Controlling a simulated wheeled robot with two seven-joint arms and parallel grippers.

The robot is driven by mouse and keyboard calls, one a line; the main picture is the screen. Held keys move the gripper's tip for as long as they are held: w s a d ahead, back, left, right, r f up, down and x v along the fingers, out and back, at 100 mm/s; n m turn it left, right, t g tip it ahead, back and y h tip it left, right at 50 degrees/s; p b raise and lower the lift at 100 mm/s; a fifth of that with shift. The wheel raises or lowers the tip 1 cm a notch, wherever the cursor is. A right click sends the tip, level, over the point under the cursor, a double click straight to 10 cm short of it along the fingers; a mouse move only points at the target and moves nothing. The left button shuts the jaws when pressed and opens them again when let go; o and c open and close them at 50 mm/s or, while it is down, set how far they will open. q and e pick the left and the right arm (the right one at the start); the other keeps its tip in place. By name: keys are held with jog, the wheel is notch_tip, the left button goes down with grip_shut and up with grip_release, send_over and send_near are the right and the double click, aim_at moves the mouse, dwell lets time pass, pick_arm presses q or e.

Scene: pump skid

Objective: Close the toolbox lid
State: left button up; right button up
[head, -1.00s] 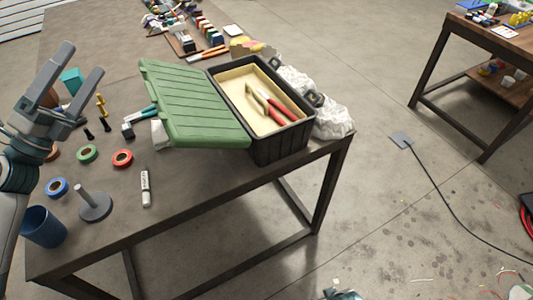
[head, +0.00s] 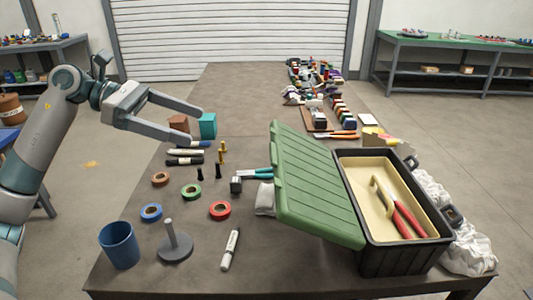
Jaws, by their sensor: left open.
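The toolbox (head: 395,262) is a black box at the right front of the table. Its green ribbed lid (head: 310,185) is open, swung out to the left and tilted, with its lower edge beside the box. Inside is a cream tray (head: 372,202) with red-handled pliers (head: 405,213) lying in it. My left gripper (head: 197,124) is open and empty, above the table's left side, to the left of the lid and apart from it. My right gripper is not in view.
Tape rolls (head: 220,210), a blue cup (head: 119,245), a spindle stand (head: 174,243) and a white marker (head: 230,249) lie left of the lid. A hammer (head: 250,178) lies behind it. Crumpled white cloth (head: 468,248) sits right of the toolbox.

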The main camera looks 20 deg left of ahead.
aim_at(271, 151)
pick_arm(q)
jog(key=shift+d, duration=0.1)
jog(key=p+x, duration=0.4)
jog(key=x, duration=1.1)
jog(key=shift+w+d, duration=0.2)
jog(key=shift+d, duration=0.1)
jog(key=shift+p+x, duration=0.3)
jog(key=shift+x, duration=0.55)
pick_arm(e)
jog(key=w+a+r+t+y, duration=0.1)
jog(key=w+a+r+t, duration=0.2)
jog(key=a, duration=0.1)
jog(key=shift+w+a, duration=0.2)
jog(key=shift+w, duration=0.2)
pick_arm(q)
jog(key=c, duration=1.5)
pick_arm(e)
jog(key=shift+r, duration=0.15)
